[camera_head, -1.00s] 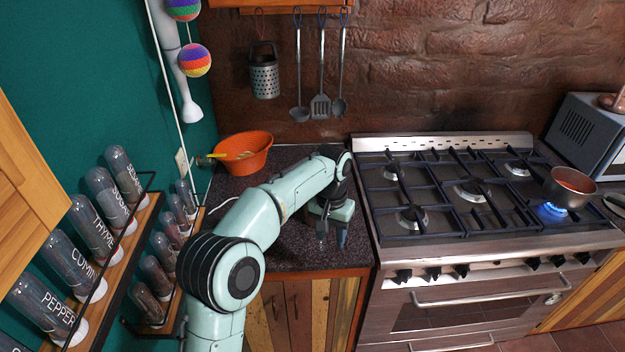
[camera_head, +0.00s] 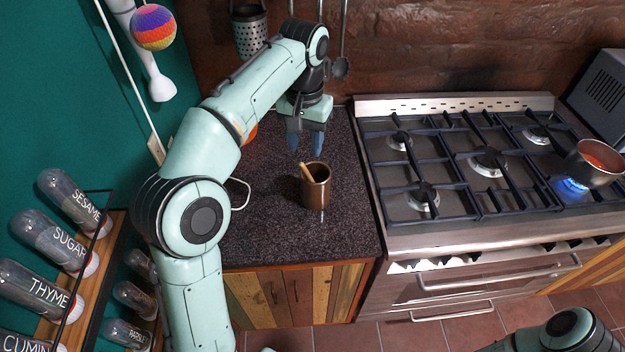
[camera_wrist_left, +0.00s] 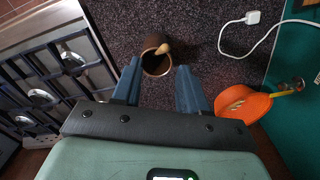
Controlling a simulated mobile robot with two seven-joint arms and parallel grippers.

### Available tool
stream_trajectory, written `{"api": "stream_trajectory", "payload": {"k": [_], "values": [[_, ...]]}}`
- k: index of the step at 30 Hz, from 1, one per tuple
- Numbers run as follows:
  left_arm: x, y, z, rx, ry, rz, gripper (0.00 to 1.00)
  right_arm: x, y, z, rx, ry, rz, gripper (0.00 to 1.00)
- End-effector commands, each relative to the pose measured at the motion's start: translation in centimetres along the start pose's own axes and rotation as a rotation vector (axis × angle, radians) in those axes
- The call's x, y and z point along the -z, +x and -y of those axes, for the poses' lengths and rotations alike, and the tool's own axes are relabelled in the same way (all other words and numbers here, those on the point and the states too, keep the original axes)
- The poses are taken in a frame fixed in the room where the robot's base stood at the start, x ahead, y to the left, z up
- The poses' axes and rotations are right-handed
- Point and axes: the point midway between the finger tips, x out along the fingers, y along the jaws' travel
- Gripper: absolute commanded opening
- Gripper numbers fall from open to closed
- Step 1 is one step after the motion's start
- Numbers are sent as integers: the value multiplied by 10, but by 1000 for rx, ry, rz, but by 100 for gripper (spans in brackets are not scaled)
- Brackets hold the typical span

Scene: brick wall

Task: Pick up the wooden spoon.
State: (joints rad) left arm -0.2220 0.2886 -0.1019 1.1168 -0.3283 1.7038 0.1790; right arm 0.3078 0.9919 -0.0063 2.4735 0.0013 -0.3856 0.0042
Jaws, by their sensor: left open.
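The wooden spoon (camera_head: 307,172) leans in a brown metal cup (camera_head: 318,190) on the dark speckled counter, its handle end sticking out at the cup's left rim. My left gripper (camera_head: 305,145) is open and empty, above the counter and behind the cup in the head view. In the left wrist view, the spoon (camera_wrist_left: 163,48) shows at the rim of the cup (camera_wrist_left: 155,65), which appears between and just beyond the open fingers. The lower part of the spoon is hidden inside the cup. My right gripper is out of view; part of my right arm shows at the lower right.
The stove (camera_head: 455,165) stands right of the counter, with a red-filled pot (camera_head: 592,165) over a lit burner. Spice tubes (camera_head: 45,285) line the left wall. The counter's front is clear.

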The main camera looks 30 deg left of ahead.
Motion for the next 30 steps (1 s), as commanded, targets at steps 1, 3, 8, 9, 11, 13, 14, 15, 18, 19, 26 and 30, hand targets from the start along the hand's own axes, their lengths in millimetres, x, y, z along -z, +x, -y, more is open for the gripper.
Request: {"api": "stream_trajectory", "payload": {"k": [1, 3, 8, 9, 11, 13, 14, 15, 18, 19, 26, 30], "values": [[-1, 10, 1, 1, -1, 5, 43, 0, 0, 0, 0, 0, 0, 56], [-2, 22, 1, 1, -2, 5, 43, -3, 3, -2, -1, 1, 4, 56], [-1, 42, 1, 0, -2, 4, 43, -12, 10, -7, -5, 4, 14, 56], [-1, 43, 1, 0, -2, 3, 43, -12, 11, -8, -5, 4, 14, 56], [-1, 46, 1, 0, -2, 3, 43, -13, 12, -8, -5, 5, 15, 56], [0, 53, 2, 0, -2, 3, 43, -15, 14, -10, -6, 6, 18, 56], [0, 58, 2, 1, -2, 4, 43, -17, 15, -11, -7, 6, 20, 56], [-1, 65, 3, 1, -1, 6, 43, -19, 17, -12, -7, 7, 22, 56], [0, 81, 4, 1, -1, 6, 43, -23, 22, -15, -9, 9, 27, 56], [0, 85, 4, 1, -1, 5, 43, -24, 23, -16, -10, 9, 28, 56], [1, 95, 3, 0, -1, 0, 43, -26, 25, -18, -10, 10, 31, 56], [1, 94, 3, 0, -1, 0, 43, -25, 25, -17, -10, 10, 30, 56]]}}
